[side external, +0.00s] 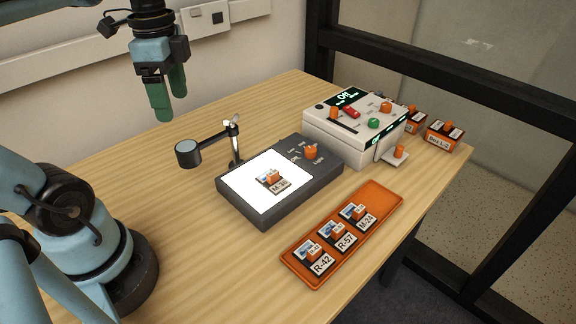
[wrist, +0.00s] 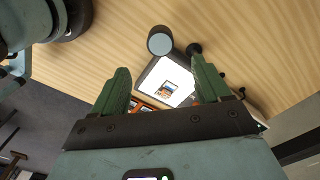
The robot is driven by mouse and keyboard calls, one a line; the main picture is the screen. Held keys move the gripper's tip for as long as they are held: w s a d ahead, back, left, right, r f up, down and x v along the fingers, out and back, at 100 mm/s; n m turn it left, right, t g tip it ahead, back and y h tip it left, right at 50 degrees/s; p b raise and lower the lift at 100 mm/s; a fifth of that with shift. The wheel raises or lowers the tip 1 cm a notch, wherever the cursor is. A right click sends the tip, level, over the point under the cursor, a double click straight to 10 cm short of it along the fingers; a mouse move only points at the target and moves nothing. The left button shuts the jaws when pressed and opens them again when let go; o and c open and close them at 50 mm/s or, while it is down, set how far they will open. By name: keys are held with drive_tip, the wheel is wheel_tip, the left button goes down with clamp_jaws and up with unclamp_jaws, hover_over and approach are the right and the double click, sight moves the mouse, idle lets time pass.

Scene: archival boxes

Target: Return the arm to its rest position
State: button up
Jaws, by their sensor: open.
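My gripper (side external: 166,104) hangs above the back left part of the table in the side view, with its green fingers pointing down. In the wrist view the two green fingers (wrist: 160,88) stand wide apart with nothing between them. My gripper is clear of the table and touches nothing. Below it in the wrist view is the lit light pad (wrist: 153,75), which also shows in the side view (side external: 238,185). A small card holder marked M-36 or similar (side external: 270,182) lies on its bright surface.
A lamp-like arm (side external: 188,153) stands behind the pad. An orange tray (side external: 290,258) holds R-42, R-57 and M-24. A white control box (side external: 345,150) stands at the back right, with orange boxes (side external: 443,137) beyond. The table's left back (side external: 130,165) is bare. A dark-framed partition (side external: 420,62) borders the right.

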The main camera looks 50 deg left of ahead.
drive_tip(key=w+d+f+n+t, duration=0.6)
drive_tip(key=d+f+n+t, duration=0.1)
drive_tip(key=d+n, duration=0.1)
drive_tip(key=shift+w+d+n, duration=0.2)
drive_tip(key=shift+d+n, duration=0.2)
drive_tip(key=shift+n, duration=0.1)
idle(0.4)
